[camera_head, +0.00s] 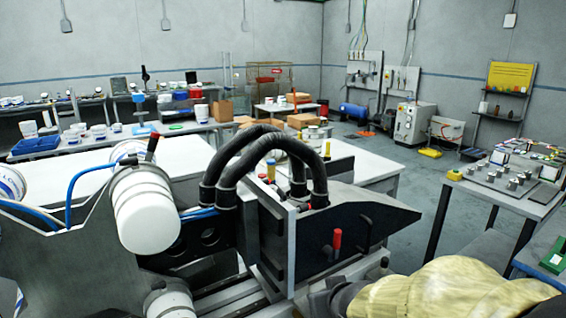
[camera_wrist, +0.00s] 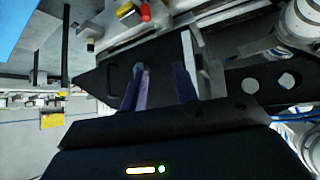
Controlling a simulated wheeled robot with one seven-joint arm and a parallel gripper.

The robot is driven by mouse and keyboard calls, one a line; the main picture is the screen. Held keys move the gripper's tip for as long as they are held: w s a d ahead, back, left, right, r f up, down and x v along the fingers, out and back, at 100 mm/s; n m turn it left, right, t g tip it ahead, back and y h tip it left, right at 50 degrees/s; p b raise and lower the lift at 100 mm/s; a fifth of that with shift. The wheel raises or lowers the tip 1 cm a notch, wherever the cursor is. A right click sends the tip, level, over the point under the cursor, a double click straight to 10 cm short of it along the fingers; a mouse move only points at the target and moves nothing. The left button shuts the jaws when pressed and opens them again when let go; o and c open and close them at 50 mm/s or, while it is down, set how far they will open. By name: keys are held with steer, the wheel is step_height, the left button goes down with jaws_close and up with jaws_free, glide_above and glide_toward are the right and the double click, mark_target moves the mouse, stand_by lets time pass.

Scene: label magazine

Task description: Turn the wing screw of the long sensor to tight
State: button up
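I cannot make out the long sensor or its wing screw for certain in either view. The labelling machine, with a dark wedge-shaped plate (camera_head: 365,215), stands in the middle of the head view. A red-topped handle (camera_head: 337,240) stands upright on a dark stem in front of that plate. In the wrist view, my gripper (camera_wrist: 160,73) has two dark fingers apart, with nothing seen between them. A black plate of the machine lies behind the fingers. A red knob (camera_wrist: 146,13) and a yellow part (camera_wrist: 126,11) show near the top of the wrist view.
Thick black hoses (camera_head: 262,145) arch over the machine, beside large white rollers (camera_head: 143,208). A table with small metal parts (camera_head: 512,180) stands at right. Grey floor (camera_head: 415,250) lies open between machine and table.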

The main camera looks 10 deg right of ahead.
step_height(320, 180, up, 24)
steer(key=a+n+t+y+p, duration=0.2)
steer(key=t+y+p, duration=0.1)
steer(key=p, duration=0.9)
steer(key=shift+w+a+t+p, duration=0.3)
steer(key=shift+w+a+t, duration=0.05)
steer(key=shift+t, duration=0.05)
steer(key=shift+w, duration=0.1)
